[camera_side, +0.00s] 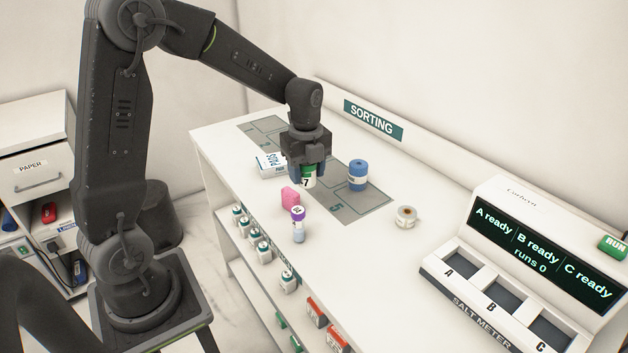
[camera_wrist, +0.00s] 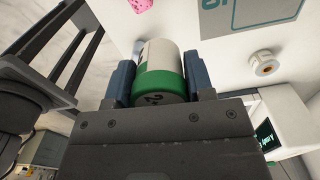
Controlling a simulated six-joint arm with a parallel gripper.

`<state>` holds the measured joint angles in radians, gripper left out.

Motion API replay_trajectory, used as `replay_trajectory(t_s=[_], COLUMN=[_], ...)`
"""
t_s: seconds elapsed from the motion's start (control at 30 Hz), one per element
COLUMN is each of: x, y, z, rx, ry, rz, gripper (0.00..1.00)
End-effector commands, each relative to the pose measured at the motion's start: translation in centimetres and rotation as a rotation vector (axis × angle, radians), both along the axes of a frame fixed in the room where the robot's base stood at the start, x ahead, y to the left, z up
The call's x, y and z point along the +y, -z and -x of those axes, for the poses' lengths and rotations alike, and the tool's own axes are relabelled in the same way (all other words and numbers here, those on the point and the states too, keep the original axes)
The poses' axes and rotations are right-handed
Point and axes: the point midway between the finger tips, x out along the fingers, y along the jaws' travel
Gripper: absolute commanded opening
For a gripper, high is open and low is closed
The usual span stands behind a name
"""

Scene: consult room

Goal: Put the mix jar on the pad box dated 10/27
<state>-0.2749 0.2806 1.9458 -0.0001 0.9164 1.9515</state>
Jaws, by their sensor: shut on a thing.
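A white pad box (camera_side: 271,166) with blue "PADS" lettering lies on the counter just left of my gripper. Its date is too small to read. Nothing is seen on the visible part of its top; my gripper is close to its right end.
A pink block (camera_side: 290,195) and a purple-capped tube (camera_side: 298,226) stand in front of my gripper. A blue roll (camera_side: 357,172) stands to its right on the grey marked mat (camera_side: 362,206). A tape roll (camera_side: 406,216) and the salt meter (camera_side: 480,292) are farther right.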

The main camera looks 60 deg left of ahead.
Motion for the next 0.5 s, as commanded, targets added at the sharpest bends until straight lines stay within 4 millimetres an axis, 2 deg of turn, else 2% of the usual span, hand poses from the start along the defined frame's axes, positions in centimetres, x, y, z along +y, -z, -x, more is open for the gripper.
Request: replay_trajectory(t_s=[0.17, 0.33, 0.5], x=[5.4, 13.7, 21.3], y=[-0.9, -2.0, -3.0], z=[-0.4, 0.2, 2.4], rx=[-0.003, -0.002, -0.002], ry=[-0.003, 0.007, 0.024], rz=[-0.001, -0.001, -0.001], gripper=[0.25, 0.25, 0.25])
